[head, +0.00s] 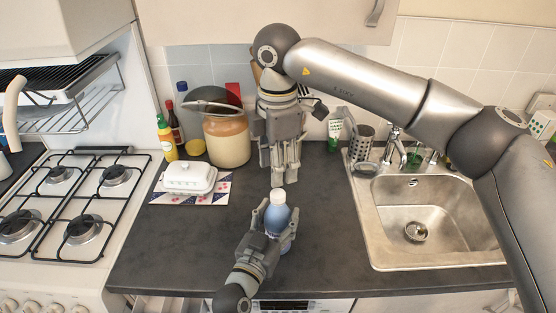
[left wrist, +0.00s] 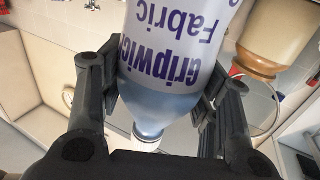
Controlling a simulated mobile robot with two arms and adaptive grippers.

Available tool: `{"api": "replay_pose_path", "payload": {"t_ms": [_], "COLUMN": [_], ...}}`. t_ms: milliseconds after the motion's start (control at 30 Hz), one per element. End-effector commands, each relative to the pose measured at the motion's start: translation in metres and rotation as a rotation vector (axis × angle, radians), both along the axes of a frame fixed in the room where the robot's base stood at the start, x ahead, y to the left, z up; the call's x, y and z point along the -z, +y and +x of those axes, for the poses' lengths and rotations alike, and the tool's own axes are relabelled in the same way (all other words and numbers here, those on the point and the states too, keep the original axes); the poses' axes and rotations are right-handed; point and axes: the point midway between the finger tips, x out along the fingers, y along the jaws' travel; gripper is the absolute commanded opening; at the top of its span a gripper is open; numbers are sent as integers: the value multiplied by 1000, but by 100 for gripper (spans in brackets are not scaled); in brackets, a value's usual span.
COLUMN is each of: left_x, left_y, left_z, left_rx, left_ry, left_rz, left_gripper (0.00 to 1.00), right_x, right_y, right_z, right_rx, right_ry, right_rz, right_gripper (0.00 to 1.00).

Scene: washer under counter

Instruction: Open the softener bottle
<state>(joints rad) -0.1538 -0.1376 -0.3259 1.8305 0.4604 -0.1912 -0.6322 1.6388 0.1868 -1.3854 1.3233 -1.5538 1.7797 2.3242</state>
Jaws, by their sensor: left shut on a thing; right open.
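The softener bottle (head: 277,218) is blue with a white cap (head: 279,195) and stands upright near the front of the dark counter. My left gripper (head: 272,229) is shut around its body. In the left wrist view the bottle (left wrist: 175,70) appears upside down between the fingers, with "Gripwich Fabric" on its label and the cap (left wrist: 148,138) at the bottom. My right gripper (head: 284,178) is open and points down just above and behind the cap. I cannot tell whether its fingertips touch the cap.
A white butter dish (head: 188,178) sits on a patterned mat to the left. A large jar (head: 228,138) and several bottles stand at the back. The sink (head: 425,215) is at the right, the gas hob (head: 75,200) at the left. The counter (head: 325,235) right of the bottle is clear.

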Motion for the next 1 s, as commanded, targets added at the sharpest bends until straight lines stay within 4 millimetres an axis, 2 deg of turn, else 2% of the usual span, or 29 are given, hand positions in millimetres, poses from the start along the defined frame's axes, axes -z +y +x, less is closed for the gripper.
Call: {"api": "replay_pose_path", "payload": {"t_ms": [300, 500, 867, 1000], "left_x": [1, 1, 1, 1], "left_y": [0, 0, 0, 0], "left_z": [0, 0, 0, 0], "left_rx": [0, 0, 0, 0], "left_ry": [2, 2, 2, 2], "left_rz": [1, 1, 1, 1], "left_gripper": [0, 0, 0, 0], "right_x": [48, 70, 75, 75], "right_y": [-1, -1, -1, -1], "right_z": [-1, 0, 0, 0], "right_rx": [0, 0, -1, -1], "right_ry": [3, 1, 1, 1], "right_rz": [-1, -2, 0, 0], "right_gripper": [46, 46, 46, 29]}}
